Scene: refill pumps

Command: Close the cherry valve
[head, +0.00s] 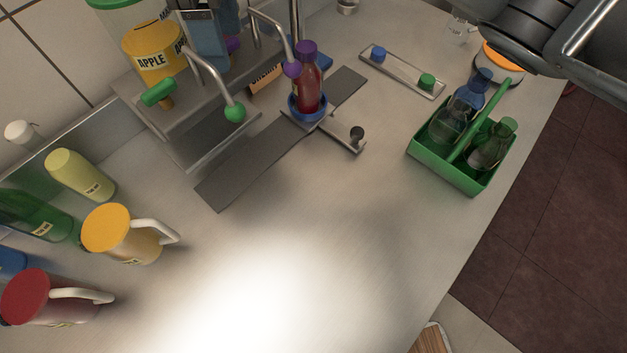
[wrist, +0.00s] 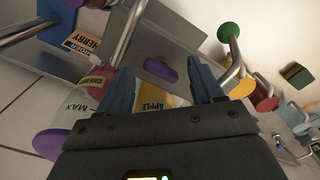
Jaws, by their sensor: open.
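In the wrist view, my gripper (wrist: 162,84) is open, with one finger on each side of a purple handle (wrist: 160,69), probably the cherry valve. The handle lies beyond the fingertips' gap; I cannot tell whether they touch it. In the head view, a small purple part (head: 233,45) shows beside the apple tank (head: 155,52). A purple-tipped spout (head: 291,69) reaches over a bottle of red liquid (head: 311,92) with a purple top, standing in a blue holder (head: 306,112).
A green valve handle (head: 158,91) and green-tipped spout (head: 235,112) are close by. Jugs with yellow (head: 105,227) and red (head: 24,296) lids stand left. A green caddy (head: 450,162) holds bottles at right. The counter's front middle is clear.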

